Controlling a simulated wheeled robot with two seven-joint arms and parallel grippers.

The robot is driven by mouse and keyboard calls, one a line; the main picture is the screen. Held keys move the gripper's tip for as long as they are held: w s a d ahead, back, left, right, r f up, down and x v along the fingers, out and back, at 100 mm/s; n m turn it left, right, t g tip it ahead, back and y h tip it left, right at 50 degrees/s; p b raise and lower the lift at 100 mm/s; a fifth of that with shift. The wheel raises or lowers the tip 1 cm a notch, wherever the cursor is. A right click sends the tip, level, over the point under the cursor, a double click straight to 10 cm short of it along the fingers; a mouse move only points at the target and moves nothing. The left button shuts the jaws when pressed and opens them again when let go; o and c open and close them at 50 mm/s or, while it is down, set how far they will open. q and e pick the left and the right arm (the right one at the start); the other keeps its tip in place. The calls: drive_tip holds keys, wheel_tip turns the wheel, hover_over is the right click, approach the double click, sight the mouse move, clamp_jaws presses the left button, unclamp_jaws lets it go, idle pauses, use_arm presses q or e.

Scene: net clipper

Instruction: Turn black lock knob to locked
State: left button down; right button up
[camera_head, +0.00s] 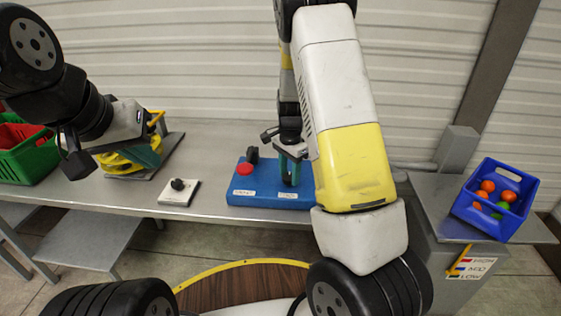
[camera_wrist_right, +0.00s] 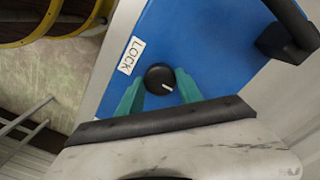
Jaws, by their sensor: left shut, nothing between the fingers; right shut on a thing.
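The black lock knob (camera_wrist_right: 160,78) sits on the blue base (camera_wrist_right: 205,45) beside a white LOCK label (camera_wrist_right: 132,55). Its white pointer line points to the lower right in the right wrist view. My right gripper (camera_wrist_right: 159,88) is shut on the knob, with one teal finger on each side. In the head view my right gripper (camera_head: 290,172) reaches down onto the blue base (camera_head: 245,194), and the knob is hidden there. My left gripper (camera_head: 152,150) is shut and empty, over the yellow object (camera_head: 118,162) at the left of the table.
A red button (camera_head: 245,169) and a black lever are on the blue base. A white plate with a small black knob (camera_head: 178,185) lies left of it. A green crate (camera_head: 30,160) stands far left. A blue crate of balls (camera_head: 492,200) and a HIGH/MID/LOW lever (camera_head: 461,258) are at right.

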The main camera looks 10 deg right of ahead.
sight(289, 175)
idle(0.5)
drive_tip(key=o, duration=1.4)
drive_tip(key=shift+r, duration=3.95)
drive_tip(key=shift+r, duration=0.15)
drive_tip(key=s+r+n+t, duration=0.2)
drive_tip(key=s+r+n, duration=0.2)
drive_tip(key=s+r, duration=0.2)
drive_tip(key=s+a+r+n+t+y, duration=0.1)
drive_tip(key=s+r+n+t, duration=0.1)
drive_tip(key=s+r+n, duration=0.2)
drive_tip(key=s+a+r+n+t+y, duration=0.1)
drive_tip(key=s+r+n, duration=0.3)
drive_tip(key=s+r, duration=0.5)
drive_tip(key=shift+s+a+r+n+t, duration=0.1)
drive_tip(key=shift+s+n+t, duration=0.15)
drive_tip(key=shift+s, duration=1.15)
drive_tip(key=shift+s+a+r+n+t, duration=0.15)
drive_tip(key=shift+s+t, duration=0.2)
drive_tip(key=shift+s, duration=1)
